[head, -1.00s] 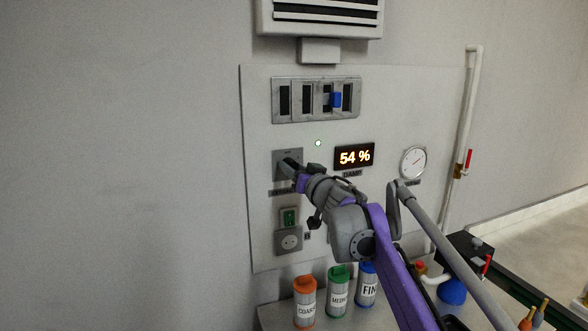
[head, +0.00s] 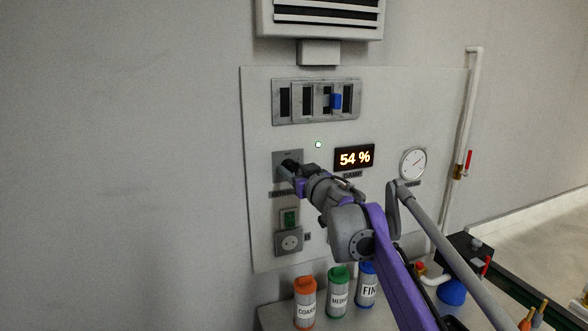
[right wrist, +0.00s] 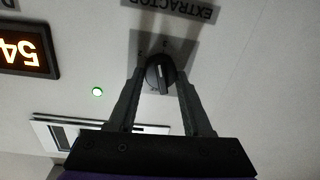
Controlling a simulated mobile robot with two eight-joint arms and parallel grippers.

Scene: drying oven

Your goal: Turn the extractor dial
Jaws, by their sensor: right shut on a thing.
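The extractor dial (right wrist: 160,71) is a dark round knob with a pale line, on a grey plate (right wrist: 191,55) marked EXTRACTOR, upside down in the right wrist view. My right gripper (right wrist: 161,82) is shut on the dial, one finger on each side. In the head view my right gripper (head: 287,164) reaches the grey dial plate (head: 280,155) on the wall panel and hides most of the dial. My left gripper is not in view.
Beside the dial, a display (head: 354,157) reads 54 % and a small light (head: 318,145) glows green. A slotted vent (head: 316,101) with a blue tab is above. Canisters (head: 305,303) stand on the bench.

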